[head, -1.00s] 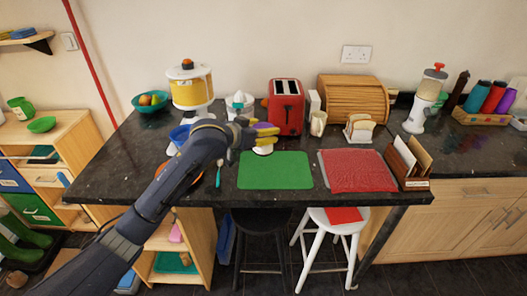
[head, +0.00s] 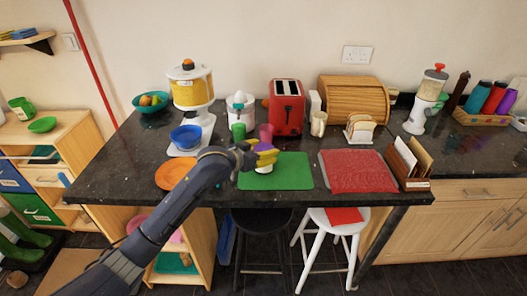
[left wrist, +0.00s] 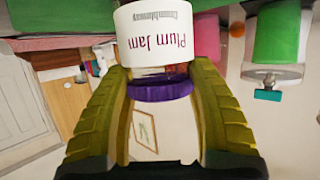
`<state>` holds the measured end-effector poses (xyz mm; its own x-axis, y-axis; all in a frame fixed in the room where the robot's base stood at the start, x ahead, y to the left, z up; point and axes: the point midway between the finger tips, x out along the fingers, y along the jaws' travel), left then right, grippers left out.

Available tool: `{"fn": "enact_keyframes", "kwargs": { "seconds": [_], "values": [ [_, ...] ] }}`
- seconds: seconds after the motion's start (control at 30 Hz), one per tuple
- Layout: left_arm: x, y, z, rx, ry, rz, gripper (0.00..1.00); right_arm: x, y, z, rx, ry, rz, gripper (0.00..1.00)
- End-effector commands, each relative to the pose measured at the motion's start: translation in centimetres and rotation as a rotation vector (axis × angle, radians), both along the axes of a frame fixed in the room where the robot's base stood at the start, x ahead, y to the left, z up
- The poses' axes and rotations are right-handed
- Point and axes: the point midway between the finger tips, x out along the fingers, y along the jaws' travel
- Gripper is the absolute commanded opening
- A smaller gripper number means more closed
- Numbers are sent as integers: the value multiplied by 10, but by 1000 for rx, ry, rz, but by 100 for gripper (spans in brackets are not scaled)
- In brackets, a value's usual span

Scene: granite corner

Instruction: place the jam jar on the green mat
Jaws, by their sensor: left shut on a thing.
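The jam jar (head: 264,169) has a purple lid and a white label that reads "Plum Jam" in the left wrist view (left wrist: 153,36). My left gripper (head: 263,157) is shut on it near the lid, with a yellow finger on each side in the left wrist view (left wrist: 155,76). The jar appears upright over the back left part of the green mat (head: 290,175). I cannot tell whether its base touches the mat. The mat lies flat on the dark counter and the rest of it is bare. My right gripper is not in view.
A red mat (head: 357,171) lies right of the green mat. The red toaster (head: 286,107), a pink cup (head: 266,132) and a green cup (head: 238,132) stand behind. An orange plate (head: 176,173) and a blue bowl (head: 186,137) are to the left.

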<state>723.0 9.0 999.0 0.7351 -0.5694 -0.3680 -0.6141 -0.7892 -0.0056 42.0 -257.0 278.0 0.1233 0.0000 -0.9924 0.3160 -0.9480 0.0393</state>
Motion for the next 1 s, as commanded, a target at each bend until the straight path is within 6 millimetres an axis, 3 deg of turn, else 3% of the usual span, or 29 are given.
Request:
{"fn": "enact_keyframes", "kwargs": {
  "seconds": [0.3,0.33,0.5,0.83,1.0],
  "values": [
    [0,0,-2,-1,-1,0,14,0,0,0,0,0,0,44],
    [0,0,-2,1,1,0,62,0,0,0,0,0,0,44],
    [0,0,-2,1,1,0,80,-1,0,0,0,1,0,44],
    [-1,1,1,0,0,0,80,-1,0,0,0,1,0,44],
    [-15,12,8,1,-1,0,80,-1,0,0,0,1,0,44]
  ]
}}
